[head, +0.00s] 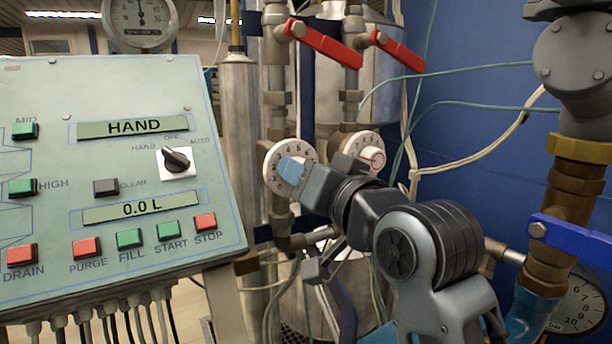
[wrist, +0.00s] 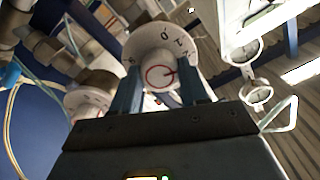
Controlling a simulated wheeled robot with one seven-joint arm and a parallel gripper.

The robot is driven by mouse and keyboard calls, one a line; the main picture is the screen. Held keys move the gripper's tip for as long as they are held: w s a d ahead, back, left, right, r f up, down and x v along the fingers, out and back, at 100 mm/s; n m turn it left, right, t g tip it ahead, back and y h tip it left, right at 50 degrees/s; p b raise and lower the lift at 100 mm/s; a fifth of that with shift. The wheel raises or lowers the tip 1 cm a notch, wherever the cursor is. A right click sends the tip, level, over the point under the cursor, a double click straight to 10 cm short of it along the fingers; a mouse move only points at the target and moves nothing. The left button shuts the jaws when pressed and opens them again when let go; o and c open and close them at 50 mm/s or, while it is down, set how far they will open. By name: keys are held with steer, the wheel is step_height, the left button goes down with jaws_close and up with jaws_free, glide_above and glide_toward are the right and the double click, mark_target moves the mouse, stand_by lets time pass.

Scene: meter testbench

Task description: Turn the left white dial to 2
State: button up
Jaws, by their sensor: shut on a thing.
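The left white dial (head: 287,147) is a round numbered disc on the pipework, right of the control panel. My gripper (head: 291,170) is in front of it, its blue fingers hiding the middle of its face. In the wrist view the dial (wrist: 150,42) shows numerals around its rim and a hub with a red ring and red pointer line. There my gripper (wrist: 160,90) has one finger on each side of this hub, shut on it. The dial's exact setting cannot be read. The right white dial (head: 372,143) is partly hidden behind my arm.
A control panel (head: 60,110) with coloured buttons and displays reading HAND and 0.0 L stands at left. Two red valve levers (head: 330,48) (head: 398,50) are above the dials. A blue valve handle (head: 575,233) and pressure gauge (head: 580,305) are at right. Thin cables hang nearby.

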steer(key=shift+f, duration=0.2)
steer(key=o, duration=1.1)
steer(key=shift+r, duration=0.1)
steer(key=shift+c, duration=0.2)
steer(key=b+v, duration=0.1)
steer(key=v, duration=0.6)
steer(key=shift+s+d, duration=0.25)
steer(key=shift+s, duration=0.1)
steer(key=shift+s, duration=0.1)
